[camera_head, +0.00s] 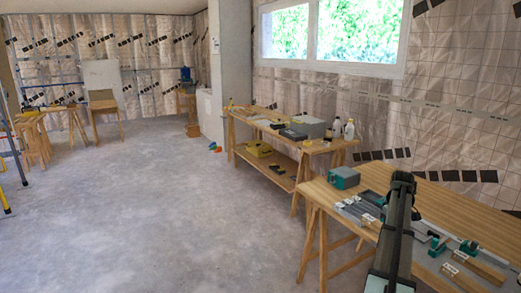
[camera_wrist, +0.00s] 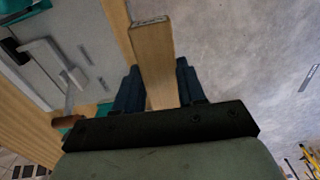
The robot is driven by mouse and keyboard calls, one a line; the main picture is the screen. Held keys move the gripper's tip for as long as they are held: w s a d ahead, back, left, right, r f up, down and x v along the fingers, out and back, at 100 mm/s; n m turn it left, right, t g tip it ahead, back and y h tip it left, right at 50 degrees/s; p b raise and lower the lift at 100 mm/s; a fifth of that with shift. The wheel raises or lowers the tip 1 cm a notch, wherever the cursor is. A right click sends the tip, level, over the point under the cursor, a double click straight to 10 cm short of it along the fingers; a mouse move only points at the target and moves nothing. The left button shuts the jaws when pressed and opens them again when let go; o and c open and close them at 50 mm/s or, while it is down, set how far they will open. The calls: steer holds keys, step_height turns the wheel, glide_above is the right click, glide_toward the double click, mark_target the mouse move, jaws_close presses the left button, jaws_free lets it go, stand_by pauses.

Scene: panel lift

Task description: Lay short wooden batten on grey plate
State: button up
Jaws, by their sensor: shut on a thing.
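In the wrist view my gripper (camera_wrist: 158,88) is shut on a short wooden batten (camera_wrist: 152,58), whose pale end points up in the picture between the two dark fingers. A grey surface (camera_wrist: 85,30), seemingly the grey plate, lies left of the batten beside a wooden edge; the batten is apart from it in the picture. In the head view my dark arm stands over the near workbench and hides part of its top. The held batten cannot be made out there.
The near workbench (camera_head: 440,207) carries a teal and grey box (camera_head: 343,178), teal clamps (camera_head: 438,247) and loose wooden pieces (camera_head: 487,270). A metal handle (camera_wrist: 68,65) shows on the grey surface in the wrist view. A second bench (camera_head: 285,147) stands behind. Open concrete floor (camera_head: 150,215) lies left.

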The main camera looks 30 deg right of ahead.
steer(key=w+a+f, duration=0.1)
steer(key=w+a, duration=0.6)
steer(key=a, duration=0.4)
steer(key=w+a, duration=0.7)
steer(key=a, duration=0.3)
steer(key=w+a+f, duration=0.1)
steer(key=w+a, duration=0.5)
steer(key=a, duration=0.5)
steer(key=w+a+f, duration=0.1)
steer(key=a, duration=3.3)
steer(key=shift+w+f, duration=0.35)
